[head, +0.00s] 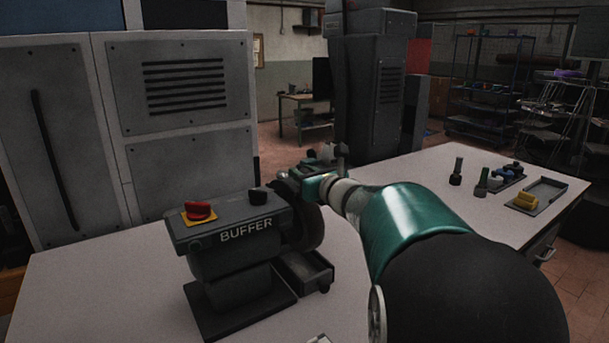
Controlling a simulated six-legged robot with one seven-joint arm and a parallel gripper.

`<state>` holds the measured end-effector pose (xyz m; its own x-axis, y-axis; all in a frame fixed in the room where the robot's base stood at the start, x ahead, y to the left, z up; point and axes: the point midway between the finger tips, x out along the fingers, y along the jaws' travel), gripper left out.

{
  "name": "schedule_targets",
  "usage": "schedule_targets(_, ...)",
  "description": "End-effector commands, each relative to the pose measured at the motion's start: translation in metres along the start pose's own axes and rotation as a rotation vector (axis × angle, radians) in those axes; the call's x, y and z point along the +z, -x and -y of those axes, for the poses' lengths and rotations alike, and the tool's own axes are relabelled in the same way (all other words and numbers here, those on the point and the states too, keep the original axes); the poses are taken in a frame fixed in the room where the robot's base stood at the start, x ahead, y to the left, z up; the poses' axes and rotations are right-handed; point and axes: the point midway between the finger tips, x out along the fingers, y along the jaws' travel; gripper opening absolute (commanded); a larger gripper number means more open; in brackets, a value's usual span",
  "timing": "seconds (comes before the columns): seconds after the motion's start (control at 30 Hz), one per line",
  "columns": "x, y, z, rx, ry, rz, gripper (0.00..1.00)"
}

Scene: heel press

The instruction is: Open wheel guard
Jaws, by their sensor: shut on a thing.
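The buffer machine (238,262) stands on the near table, a dark grey body with the word BUFFER on its side. It carries a red knob on a yellow plate (199,212) and a black knob (258,195) on top. Its dark wheel housing (311,226) is at its right end, partly hidden by my arm. My gripper (312,182) is at the top of the wheel housing, shut on a part there that I take to be the wheel guard. The jaws are small and partly hidden by my wrist, so the exact contact is unclear.
A small open tray (305,270) sits under the wheel. Tall grey cabinets (190,112) stand behind the buffer. The near table's left part is clear.

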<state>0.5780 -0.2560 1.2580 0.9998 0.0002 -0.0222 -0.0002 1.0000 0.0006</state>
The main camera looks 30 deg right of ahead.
Motion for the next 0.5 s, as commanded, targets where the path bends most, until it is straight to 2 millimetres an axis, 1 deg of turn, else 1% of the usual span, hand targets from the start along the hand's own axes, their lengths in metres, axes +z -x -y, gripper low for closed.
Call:
schedule_targets(0.27, 0.012, -0.012, 0.0, -0.001, 0.005, -0.084, 0.0)
schedule_targets(0.5, 0.025, -0.031, 0.0, 0.0, 0.006, -0.198, 0.0)
